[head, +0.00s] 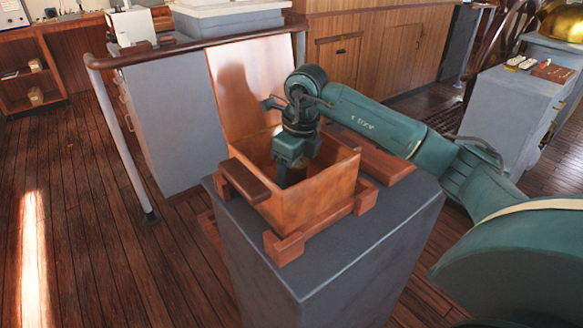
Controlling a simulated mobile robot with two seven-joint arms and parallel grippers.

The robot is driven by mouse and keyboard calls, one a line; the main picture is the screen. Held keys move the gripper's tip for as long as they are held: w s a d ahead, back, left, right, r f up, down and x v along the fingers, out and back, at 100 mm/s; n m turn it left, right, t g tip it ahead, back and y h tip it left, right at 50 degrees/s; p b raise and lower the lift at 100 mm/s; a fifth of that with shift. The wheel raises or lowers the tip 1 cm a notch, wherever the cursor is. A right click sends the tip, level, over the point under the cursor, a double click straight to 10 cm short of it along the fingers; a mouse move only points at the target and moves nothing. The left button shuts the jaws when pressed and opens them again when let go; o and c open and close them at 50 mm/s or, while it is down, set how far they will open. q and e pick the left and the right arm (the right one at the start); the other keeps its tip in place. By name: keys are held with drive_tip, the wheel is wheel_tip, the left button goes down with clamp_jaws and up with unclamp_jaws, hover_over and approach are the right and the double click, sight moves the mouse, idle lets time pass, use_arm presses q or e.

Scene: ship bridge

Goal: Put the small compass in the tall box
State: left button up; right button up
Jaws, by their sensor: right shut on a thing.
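The tall box (310,205) is wooden and stands on a grey pedestal. Its lid (252,88) is open and leans back behind it. My right arm comes in from the right, and my right gripper (292,172) points down inside the mouth of the box. It is shut on a small dark thing, which I take to be the small compass. The gripper and the box's front wall hide most of that thing, and I cannot tell whether it touches the box floor. My left gripper is not in view.
Wooden brackets surround the box on the grey pedestal (340,265). A railing (125,140) runs behind and left. Another grey cabinet (510,115) with small items on it stands at the right. The plank floor at left is clear.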

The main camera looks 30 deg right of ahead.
idle(0.3)
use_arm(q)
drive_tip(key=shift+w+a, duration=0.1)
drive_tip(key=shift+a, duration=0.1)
use_arm(e)
drive_tip(key=o, duration=1.2)
drive_tip(key=shift+r, duration=0.3)
wheel_tip(320, 180, up, 5)
drive_tip(key=p, duration=0.4)
drive_tip(key=shift+r, duration=0.1)
drive_tip(key=shift+r+p, duration=0.65)
drive_tip(key=shift+r, duration=0.15)
wheel_tip(320, 180, up, 3)
drive_tip(key=shift+r+p, duration=0.2)
drive_tip(key=shift+p, duration=1.05)
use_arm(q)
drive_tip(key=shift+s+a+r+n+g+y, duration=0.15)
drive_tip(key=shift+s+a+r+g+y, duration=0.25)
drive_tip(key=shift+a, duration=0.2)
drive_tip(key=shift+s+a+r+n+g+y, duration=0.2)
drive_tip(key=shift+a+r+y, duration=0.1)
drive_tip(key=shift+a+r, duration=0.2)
use_arm(e)
wheel_tip(320, 180, up, 2)
drive_tip(key=shift+r, duration=0.15)
